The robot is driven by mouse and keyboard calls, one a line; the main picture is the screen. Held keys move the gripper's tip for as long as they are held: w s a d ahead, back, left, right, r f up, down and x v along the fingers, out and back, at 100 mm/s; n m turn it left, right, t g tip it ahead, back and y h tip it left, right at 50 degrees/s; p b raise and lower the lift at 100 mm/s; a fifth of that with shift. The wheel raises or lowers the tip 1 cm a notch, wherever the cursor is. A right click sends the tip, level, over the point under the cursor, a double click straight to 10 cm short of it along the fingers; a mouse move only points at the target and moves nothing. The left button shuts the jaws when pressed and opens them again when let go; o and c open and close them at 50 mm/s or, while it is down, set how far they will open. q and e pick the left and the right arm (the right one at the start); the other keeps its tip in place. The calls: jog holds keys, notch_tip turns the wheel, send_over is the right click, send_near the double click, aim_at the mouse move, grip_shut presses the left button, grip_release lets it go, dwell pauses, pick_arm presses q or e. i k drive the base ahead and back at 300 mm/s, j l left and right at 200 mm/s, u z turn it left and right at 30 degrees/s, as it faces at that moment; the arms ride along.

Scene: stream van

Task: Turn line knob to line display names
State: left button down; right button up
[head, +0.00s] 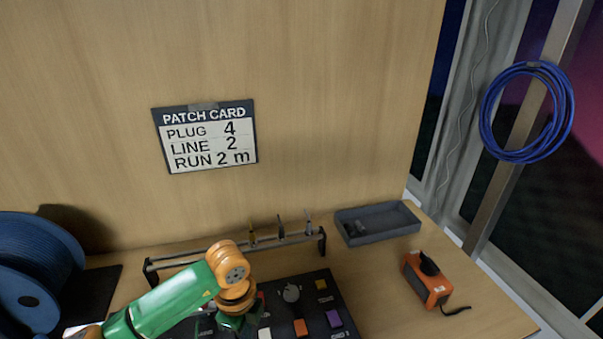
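A black control panel (335,289) lies on the bench at the bottom centre. A grey round knob (290,293) stands near its top middle; I cannot read any label or pointer on it. My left arm comes in from the lower left over the panel's left part. My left gripper (233,322) points down there, left of the knob and apart from it in the picture; its fingertips are hidden. A patch card (208,137) on the wall reads PLUG 4, LINE 2, RUN 2 m. No lit line display is visible. My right gripper is out of view.
A rack (205,257) holding slim plugs stands behind the panel. A grey tray (378,223), an orange device (427,280) and a blue cable reel (35,270) flank it.

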aim_at(291, 293)
jog(key=k, duration=1.05)
